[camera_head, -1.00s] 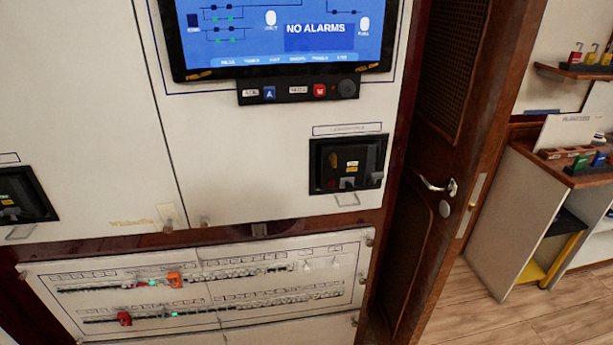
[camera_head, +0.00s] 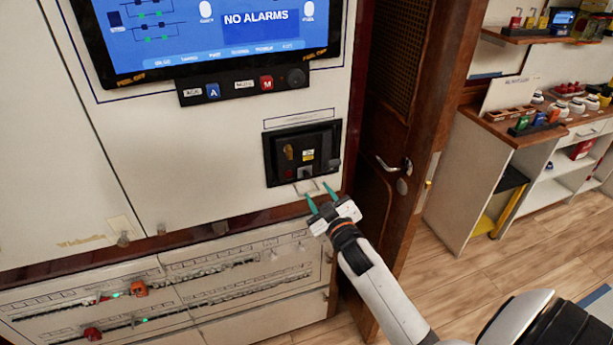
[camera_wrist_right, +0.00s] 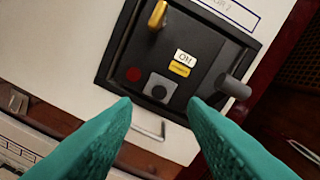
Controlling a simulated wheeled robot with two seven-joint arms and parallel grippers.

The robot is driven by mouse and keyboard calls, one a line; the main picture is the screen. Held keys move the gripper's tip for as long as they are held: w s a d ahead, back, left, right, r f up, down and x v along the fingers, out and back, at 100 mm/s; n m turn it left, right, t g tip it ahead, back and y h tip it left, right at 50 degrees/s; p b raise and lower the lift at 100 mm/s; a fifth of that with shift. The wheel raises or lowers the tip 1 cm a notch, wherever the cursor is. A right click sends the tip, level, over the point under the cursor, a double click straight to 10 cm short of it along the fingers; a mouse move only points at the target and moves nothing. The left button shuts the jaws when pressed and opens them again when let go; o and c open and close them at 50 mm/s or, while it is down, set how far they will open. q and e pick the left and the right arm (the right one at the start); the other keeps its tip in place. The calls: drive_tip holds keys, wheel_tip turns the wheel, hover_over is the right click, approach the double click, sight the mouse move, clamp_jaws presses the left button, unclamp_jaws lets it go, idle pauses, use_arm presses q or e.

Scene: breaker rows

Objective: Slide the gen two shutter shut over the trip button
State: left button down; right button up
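The black breaker unit (camera_head: 274,160) sits in the white cabinet front, under a label strip. The right wrist view shows that label ending in "2" and the unit's dark face (camera_wrist_right: 207,48). The face carries a red round spot (camera_wrist_right: 134,74) and a grey square with a dark round centre (camera_wrist_right: 160,88); I cannot tell for sure which is the trip button. A pale U-shaped outline (camera_wrist_right: 149,135) hangs below the unit; it may be the shutter. My right gripper (camera_head: 317,191) is open and empty, its green fingertips just below the unit. My left gripper is out of view.
A yellow lever (camera_wrist_right: 157,14) and a grey knob (camera_wrist_right: 234,87) stick out of the unit. A display (camera_head: 210,35) hangs above. A wooden door (camera_head: 385,130) with a handle stands to the right. Breaker rows (camera_head: 170,285) lie below left.

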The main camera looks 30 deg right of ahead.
sight(308, 177)
drive_tip(key=p+x, duration=0.1)
drive_tip(key=x, duration=0.6)
drive_tip(key=shift+w, duration=0.1)
drive_tip(key=shift+c, duration=0.5)
drive_tip(key=shift+a, duration=0.1)
clamp_jaws()
